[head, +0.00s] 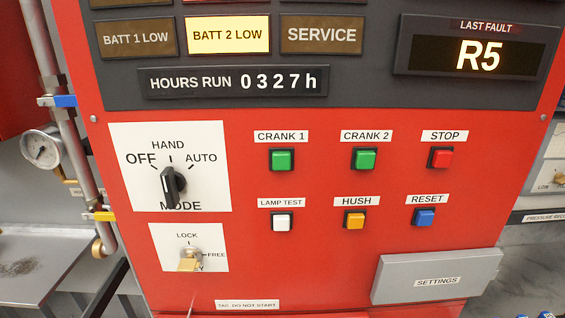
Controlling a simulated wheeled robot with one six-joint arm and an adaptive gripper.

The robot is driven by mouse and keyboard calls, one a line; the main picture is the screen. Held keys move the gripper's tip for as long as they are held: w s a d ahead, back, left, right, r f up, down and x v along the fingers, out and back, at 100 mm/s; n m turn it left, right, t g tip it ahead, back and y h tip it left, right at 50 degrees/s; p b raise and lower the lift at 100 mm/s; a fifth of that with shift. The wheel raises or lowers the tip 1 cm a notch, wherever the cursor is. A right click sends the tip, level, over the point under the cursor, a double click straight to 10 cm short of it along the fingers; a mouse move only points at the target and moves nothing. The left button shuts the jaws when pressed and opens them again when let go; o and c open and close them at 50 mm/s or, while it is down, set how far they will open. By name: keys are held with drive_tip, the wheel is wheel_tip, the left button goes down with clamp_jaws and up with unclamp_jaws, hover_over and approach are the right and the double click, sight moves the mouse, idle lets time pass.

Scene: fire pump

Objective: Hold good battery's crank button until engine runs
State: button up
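The red panel (330,245) fills the head view. A green CRANK 1 button (281,159) and a green CRANK 2 button (364,158) sit side by side in its upper button row. Nothing touches either button. Above them the BATT 2 LOW lamp (229,35) is lit yellow, while the BATT 1 LOW lamp (137,39) is dark. The black MODE knob (173,186) points up and slightly left; I cannot tell exactly whether it sits at OFF or HAND. My gripper is not in view.
A red STOP button (440,158) is right of CRANK 2. White LAMP TEST, yellow HUSH and blue RESET buttons (424,217) sit below. A key switch (191,256) carries a tan tag. A grey SETTINGS box (437,276) is at lower right; LAST FAULT display (478,55) reads R5.

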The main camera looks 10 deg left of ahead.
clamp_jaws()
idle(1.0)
